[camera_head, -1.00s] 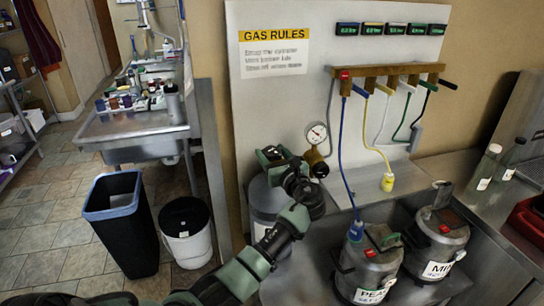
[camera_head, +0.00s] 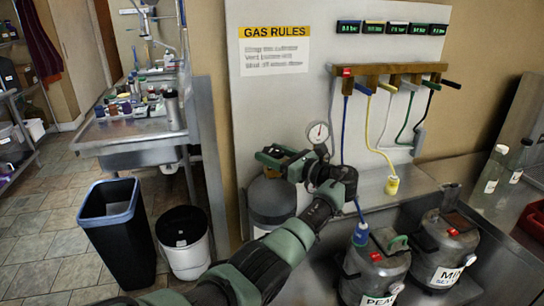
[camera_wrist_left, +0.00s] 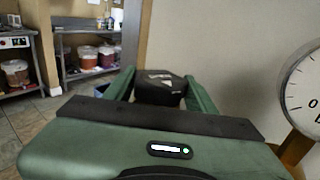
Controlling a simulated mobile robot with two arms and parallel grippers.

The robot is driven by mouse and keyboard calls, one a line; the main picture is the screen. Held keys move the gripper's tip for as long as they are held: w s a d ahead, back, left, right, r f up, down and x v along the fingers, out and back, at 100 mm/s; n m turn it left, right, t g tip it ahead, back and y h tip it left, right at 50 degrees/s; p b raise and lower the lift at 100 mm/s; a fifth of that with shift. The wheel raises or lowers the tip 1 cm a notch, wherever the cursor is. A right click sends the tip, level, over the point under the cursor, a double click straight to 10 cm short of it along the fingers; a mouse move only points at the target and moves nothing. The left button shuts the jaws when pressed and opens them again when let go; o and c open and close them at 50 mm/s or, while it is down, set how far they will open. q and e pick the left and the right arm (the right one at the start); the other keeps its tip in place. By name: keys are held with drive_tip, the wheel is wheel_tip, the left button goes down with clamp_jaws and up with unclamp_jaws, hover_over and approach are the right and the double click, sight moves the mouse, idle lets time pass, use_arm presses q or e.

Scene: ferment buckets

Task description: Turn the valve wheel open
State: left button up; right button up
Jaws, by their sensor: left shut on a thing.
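The valve wheel (camera_wrist_left: 160,88) is a black block-like knob with pale marks, seen between my fingers in the left wrist view. My left gripper (camera_head: 270,157) is shut on it, with a green finger on each side. In the head view the hand reaches in from the right of the grey gas cylinder (camera_head: 272,203), over its top, and mostly hides the wheel. A round white pressure gauge (camera_head: 318,132) stands just behind the hand; it also shows at the right edge of the left wrist view (camera_wrist_left: 308,92). My right gripper is not in view.
A wooden hose manifold (camera_head: 390,70) hangs on the white panel. A black bin (camera_head: 118,235) and white bucket (camera_head: 184,243) stand on the floor at left.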

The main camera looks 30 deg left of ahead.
sight(281, 157)
use_arm(q)
drive_tip(key=o, duration=1.4)
drive_tip(key=d, duration=0.2)
drive_tip(key=d+b, duration=0.1)
drive_tip(key=d, duration=0.2)
drive_tip(key=s+d, duration=0.1)
drive_tip(key=d, duration=0.1)
drive_tip(key=shift+d+b, duration=0.35)
drive_tip(key=shift+d, duration=0.05)
